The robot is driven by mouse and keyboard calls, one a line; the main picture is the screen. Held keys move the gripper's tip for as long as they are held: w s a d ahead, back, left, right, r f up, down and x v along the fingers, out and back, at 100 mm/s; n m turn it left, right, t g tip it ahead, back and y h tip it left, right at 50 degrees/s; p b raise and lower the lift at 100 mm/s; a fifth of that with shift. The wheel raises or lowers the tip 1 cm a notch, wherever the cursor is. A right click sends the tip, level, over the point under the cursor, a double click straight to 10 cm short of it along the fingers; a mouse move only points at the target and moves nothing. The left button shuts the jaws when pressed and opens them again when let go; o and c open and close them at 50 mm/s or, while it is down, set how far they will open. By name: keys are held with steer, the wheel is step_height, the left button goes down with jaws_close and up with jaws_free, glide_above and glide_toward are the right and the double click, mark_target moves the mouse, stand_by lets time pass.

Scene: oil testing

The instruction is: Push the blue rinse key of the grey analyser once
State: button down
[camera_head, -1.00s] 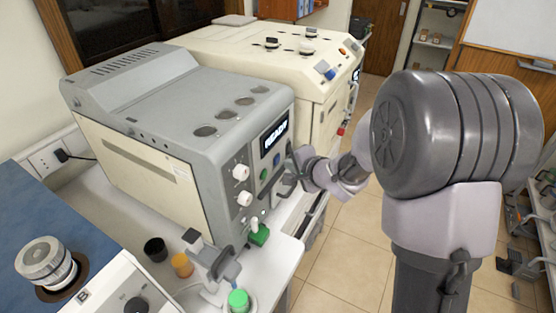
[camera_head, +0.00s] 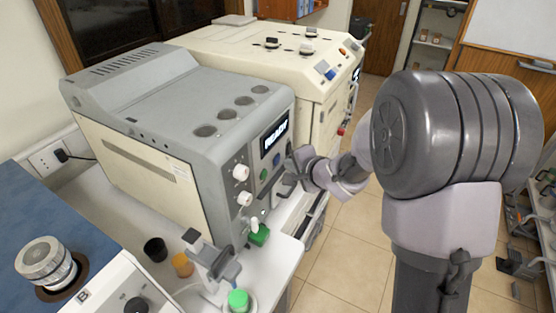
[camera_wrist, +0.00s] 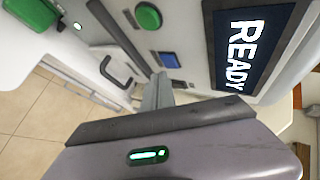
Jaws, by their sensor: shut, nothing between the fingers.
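The grey analyser (camera_head: 205,115) stands on the white bench in the head view, its front facing right. Its front has a display (camera_head: 274,136), which reads READY in the wrist view (camera_wrist: 250,45). Below the display are a green key (camera_head: 264,174) and the blue rinse key (camera_head: 276,159). In the wrist view, the green key (camera_wrist: 148,15) is at the top and the small blue key (camera_wrist: 170,60) is just beyond my fingertips. My gripper (camera_wrist: 160,92) is shut and empty, close to the front panel by the blue key. I cannot tell whether it touches the key.
White knobs (camera_head: 241,172) sit left of the keys on the panel. A cream machine (camera_head: 315,85) stands behind the analyser. A green-capped bottle (camera_head: 238,300), an amber cup (camera_head: 182,264) and a black cup (camera_head: 155,249) are on the bench in front. Open tiled floor lies to the right.

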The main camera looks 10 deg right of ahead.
stand_by(0.4)
steer(key=shift+w+a, duration=0.3)
steer(key=shift+a, duration=0.1)
steer(key=shift+w+a+p, duration=0.2)
steer(key=shift+a+p, duration=0.1)
steer(key=shift+p, duration=0.05)
stand_by(0.6)
steer(key=shift+s+d+p, duration=0.4)
steer(key=shift+s+d, duration=0.1)
steer(key=shift+d, duration=0.15)
steer(key=s+d+p, duration=0.1)
steer(key=d, duration=0.1)
steer(key=s+d+p, duration=0.1)
steer(key=s+d, duration=0.1)
stand_by(0.5)
stand_by(0.6)
